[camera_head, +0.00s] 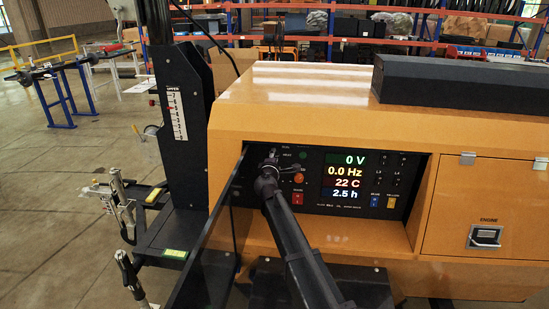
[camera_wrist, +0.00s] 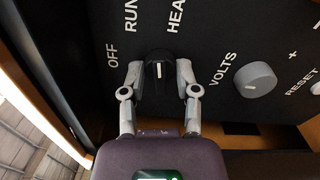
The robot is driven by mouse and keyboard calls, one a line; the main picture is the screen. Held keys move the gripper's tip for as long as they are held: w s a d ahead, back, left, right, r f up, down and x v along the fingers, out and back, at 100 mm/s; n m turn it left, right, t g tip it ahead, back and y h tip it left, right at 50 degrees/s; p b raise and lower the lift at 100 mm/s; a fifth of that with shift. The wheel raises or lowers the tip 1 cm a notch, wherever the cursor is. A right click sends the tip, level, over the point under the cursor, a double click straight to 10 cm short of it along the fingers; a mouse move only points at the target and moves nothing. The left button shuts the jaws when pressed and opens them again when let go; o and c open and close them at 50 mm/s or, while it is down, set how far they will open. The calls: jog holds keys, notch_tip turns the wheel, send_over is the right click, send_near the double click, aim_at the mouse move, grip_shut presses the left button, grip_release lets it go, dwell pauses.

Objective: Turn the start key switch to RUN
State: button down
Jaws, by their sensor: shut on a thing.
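The start key switch (camera_wrist: 159,84) is a black round knob with a short white mark, in the middle of the wrist view. The labels OFF, RUN and HEAT stand around its left and upper sides. The white mark stands nearly upright in the picture, and I cannot tell for sure which label it points to. My gripper (camera_wrist: 160,72) is shut on the knob, one grey finger on each side. In the head view my gripper (camera_head: 268,168) is at the left part of the control panel (camera_head: 412,172) and hides the switch.
The display (camera_head: 344,176) reads 0 V, 0.0 Hz, 22 C and 2.5 h. A grey VOLTS knob (camera_wrist: 256,79) is right of the switch. An open dark door (camera_head: 212,232) stands close left of my arm. An orange knob (camera_head: 299,178) and a red switch (camera_head: 297,199) are nearby.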

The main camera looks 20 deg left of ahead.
jog(key=n, duration=0.6)
jog(key=shift+n, duration=0.3)
dwell(0.4)
jog(key=c, duration=0.7)
grip_release()
jog(key=shift+s, duration=0.1)
jog(key=v, duration=1.1)
jog(key=shift+s+d, duration=0.2)
jog(key=shift+s, duration=0.2)
jog(key=shift+d, duration=0.1)
